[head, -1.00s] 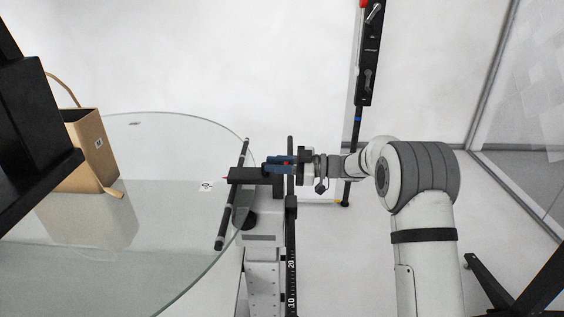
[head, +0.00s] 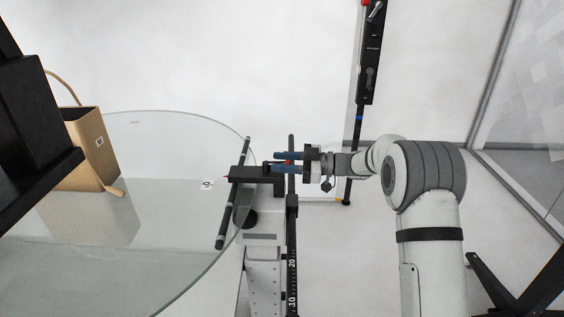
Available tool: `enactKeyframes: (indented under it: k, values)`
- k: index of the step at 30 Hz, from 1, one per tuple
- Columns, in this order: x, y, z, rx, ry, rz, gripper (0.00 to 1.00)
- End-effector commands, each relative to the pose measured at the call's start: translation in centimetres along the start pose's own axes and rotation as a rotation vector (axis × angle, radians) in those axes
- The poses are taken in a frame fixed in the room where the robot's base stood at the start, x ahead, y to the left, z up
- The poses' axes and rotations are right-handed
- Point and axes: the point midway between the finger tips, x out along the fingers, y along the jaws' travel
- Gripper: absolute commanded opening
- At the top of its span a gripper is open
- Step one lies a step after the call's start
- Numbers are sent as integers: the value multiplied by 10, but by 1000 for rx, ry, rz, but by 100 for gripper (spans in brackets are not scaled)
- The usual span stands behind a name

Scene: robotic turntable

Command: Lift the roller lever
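The roller lever shows in the head view as a black arm (head: 255,174) with a small red tip, beside a long dark roller bar (head: 231,205) at the right edge of the glass disc. My gripper (head: 273,162) has two blue fingers, parted with a visible gap, pointing left at the lever's right end. The lower finger overlaps the black arm in the picture; I cannot tell whether it touches. A small red spot shows between the fingers near the palm. Nothing is clearly gripped.
The glass turntable (head: 170,262) fills the left, with a tan bag (head: 92,150) standing on it. A black upright ruler (head: 291,245) and grey stand (head: 264,275) are below the lever. A black pole (head: 369,70) rises behind my arm.

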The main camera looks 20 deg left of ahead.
Motion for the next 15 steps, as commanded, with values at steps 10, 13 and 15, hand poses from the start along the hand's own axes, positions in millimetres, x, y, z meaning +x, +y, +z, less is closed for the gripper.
enactKeyframes:
  k: [10, 13, 15]
  values:
    - [-57, 4, 0, -2, 1, 5, 34]
    - [-64, 4, 0, -2, 0, 4, 34]
    - [-66, 4, 0, -2, 0, 3, 34]
